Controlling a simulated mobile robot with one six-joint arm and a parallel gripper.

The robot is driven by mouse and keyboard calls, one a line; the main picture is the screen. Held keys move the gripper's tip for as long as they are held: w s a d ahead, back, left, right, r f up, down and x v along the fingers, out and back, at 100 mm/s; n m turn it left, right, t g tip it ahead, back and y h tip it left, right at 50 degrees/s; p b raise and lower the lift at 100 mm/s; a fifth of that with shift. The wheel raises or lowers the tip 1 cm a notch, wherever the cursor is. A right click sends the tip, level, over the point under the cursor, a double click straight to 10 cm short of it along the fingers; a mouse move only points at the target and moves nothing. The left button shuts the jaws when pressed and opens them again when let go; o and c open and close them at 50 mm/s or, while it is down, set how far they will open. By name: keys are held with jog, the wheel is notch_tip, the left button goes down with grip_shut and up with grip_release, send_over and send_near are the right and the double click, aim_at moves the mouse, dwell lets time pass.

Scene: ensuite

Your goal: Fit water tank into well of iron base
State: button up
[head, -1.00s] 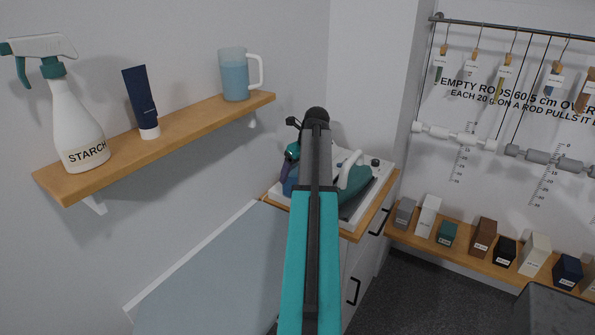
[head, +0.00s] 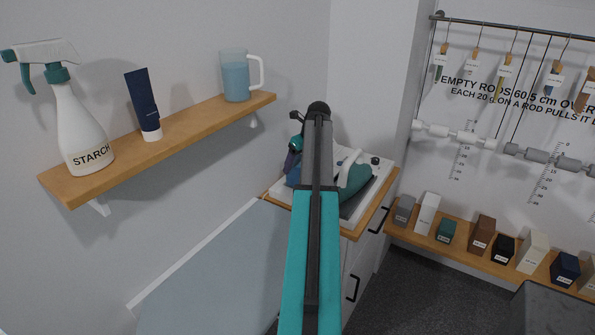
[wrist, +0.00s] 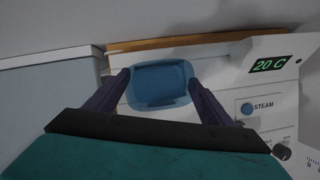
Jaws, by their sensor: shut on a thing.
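The iron base (head: 349,219) is a white unit on the wooden-topped cabinet, with a teal iron (head: 356,179) resting on it. In the wrist view the base (wrist: 277,92) shows a green "20 C" display, a blue STEAM button and a dark knob. My gripper (wrist: 158,77) has its two dark fingers on either side of the blue water tank (wrist: 160,84), shut on it. The tank is over the left part of the base; whether it sits in the well or above it, I cannot tell. In the head view my arm hides much of the gripper and tank.
A wall shelf (head: 190,122) at left holds a starch spray bottle (head: 86,130), a dark tube (head: 142,103) and a blue-filled jug (head: 236,76). A pale board (head: 210,275) lies left of the cabinet. A low shelf (head: 460,252) at right holds several small boxes.

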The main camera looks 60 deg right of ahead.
jog(key=shift+d, duration=0.1)
jog(key=shift+w+d+p, duration=0.2)
jog(key=shift+d+p, duration=0.1)
jog(key=shift+d, duration=0.05)
jog(key=shift+f+p, duration=0.65)
jog(key=shift+f, duration=1.1)
jog(key=shift+f, duration=0.1)
jog(key=o, duration=1.9)
jog(key=shift+c, duration=0.2)
jog(key=b+v, duration=0.3)
jog(key=v, duration=0.9)
jog(key=shift+s, duration=0.15)
